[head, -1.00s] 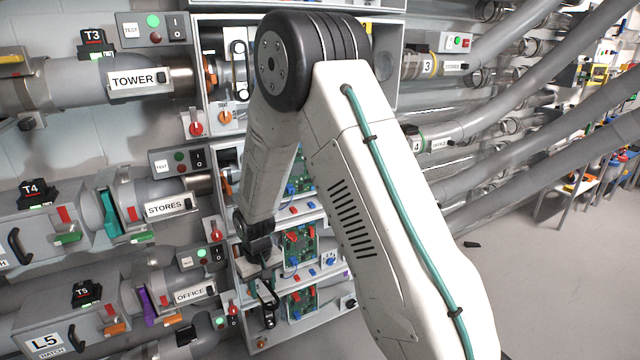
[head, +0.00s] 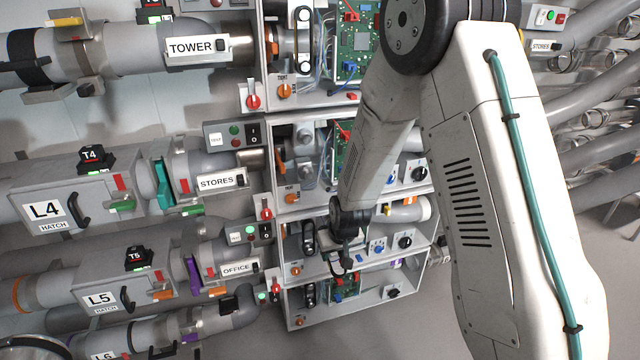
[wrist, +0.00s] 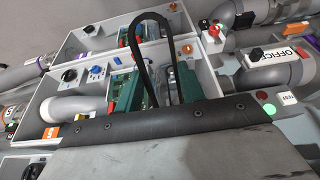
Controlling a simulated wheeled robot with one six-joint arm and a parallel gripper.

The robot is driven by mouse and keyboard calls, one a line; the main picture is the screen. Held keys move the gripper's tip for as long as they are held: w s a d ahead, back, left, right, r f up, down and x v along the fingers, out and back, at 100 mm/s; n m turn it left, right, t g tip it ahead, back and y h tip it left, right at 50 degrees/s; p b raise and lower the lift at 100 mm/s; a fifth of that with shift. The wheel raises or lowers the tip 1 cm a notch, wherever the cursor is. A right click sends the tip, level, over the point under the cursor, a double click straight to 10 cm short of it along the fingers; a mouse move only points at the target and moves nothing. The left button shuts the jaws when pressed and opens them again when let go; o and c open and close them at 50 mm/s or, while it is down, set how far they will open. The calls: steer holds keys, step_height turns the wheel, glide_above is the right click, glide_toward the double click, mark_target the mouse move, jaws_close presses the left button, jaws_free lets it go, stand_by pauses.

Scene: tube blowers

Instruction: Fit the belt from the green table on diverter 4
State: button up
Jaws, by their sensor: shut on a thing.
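In the wrist view a black belt (wrist: 139,31) hangs as a narrow loop between the two green fingers of my gripper (wrist: 158,92), which is shut on it. The loop's near end is hidden by my wrist. In the head view my gripper (head: 346,262) is in front of the lower open diverter boxes; the belt is hard to make out there. The box beside the STORES sign (head: 305,158) shows grey pulleys with no belt visible. I cannot read which box is diverter 4. The green table is not in view.
The box beside the OFFICE sign (head: 236,268) has a black belt (head: 308,237). Boxes hold boards, knobs and switches, with raised walls around them. Pipes and hatches L4 (head: 45,210) and L5 (head: 100,298) stand left. Grey floor is clear at lower right.

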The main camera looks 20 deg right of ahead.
steer(key=shift+w, duration=0.1)
steer(key=w+r+t, duration=0.4)
steer(key=r+t, duration=0.3)
steer(key=r, duration=0.2)
steer(key=w+a+r+t, duration=0.1)
steer(key=w+r+t, duration=0.3)
steer(key=r+t, duration=0.3)
steer(key=shift+a+r, duration=0.25)
steer(key=shift+r, duration=0.65)
steer(key=w, duration=0.6)
steer(key=shift+w, duration=0.4)
steer(key=shift+w, duration=1.7)
stand_by(1.8)
steer(key=o, duration=1.1)
steer(key=shift+c, duration=0.2)
steer(key=shift+s, duration=0.1)
